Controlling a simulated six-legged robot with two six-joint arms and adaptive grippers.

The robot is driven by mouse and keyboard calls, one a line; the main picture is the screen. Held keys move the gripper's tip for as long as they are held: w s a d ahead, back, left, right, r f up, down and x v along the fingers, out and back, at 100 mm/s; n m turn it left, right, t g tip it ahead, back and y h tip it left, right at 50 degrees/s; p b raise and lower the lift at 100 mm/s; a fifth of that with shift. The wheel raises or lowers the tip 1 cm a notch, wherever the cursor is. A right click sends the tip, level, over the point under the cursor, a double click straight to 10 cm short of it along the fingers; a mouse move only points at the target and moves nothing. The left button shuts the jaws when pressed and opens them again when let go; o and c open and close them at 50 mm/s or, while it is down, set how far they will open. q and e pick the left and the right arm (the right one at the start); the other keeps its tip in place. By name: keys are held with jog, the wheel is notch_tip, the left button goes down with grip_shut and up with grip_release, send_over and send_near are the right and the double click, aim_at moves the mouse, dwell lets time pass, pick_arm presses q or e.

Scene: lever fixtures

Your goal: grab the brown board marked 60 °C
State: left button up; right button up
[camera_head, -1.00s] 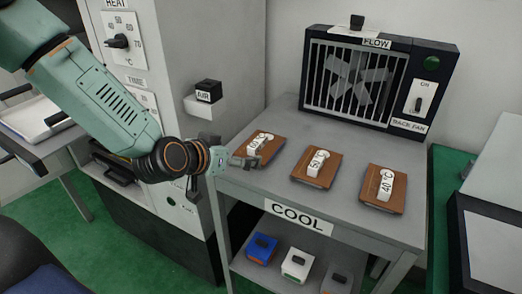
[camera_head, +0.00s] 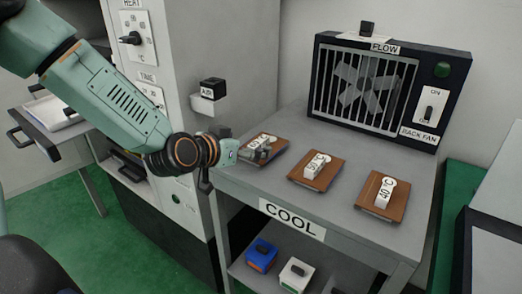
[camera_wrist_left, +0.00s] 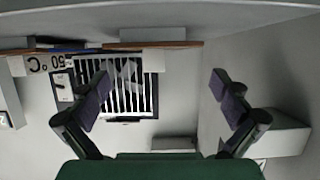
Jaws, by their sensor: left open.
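The leftmost brown board (camera_head: 273,157) lies flat on the grey cart top in the head view, with a white raised handle (camera_head: 262,139) on it. Its label is partly hidden by my left gripper and too small to read surely. The middle board (camera_head: 316,171) seems marked 50 °C and the right board (camera_head: 382,197) 40 °C. My right gripper is not in view.
A black fan box (camera_head: 385,90) stands at the back of the cart. The COOL sign (camera_head: 292,219) is on the cart's front edge, with coloured blocks (camera_head: 262,255) on the shelf below. A grey cabinet (camera_head: 215,50) with an AIR box (camera_head: 211,92) stands at left.

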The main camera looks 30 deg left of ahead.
aim_at(262, 143)
pick_arm(q)
jog(key=shift+w+d+f, duration=0.2)
jog(key=shift+w, duration=0.25)
jog(key=shift+w+f+b, duration=0.35)
jog(key=shift+w+b, duration=0.15)
jog(key=x, duration=0.1)
jog(key=b+x, duration=0.2)
jog(key=x, duration=0.1)
jog(key=shift+d+f, duration=0.1)
jog(key=shift+d, duration=0.2)
jog(key=shift+a, duration=0.1)
jog(key=shift+s, duration=0.1)
jog(key=c, duration=1)
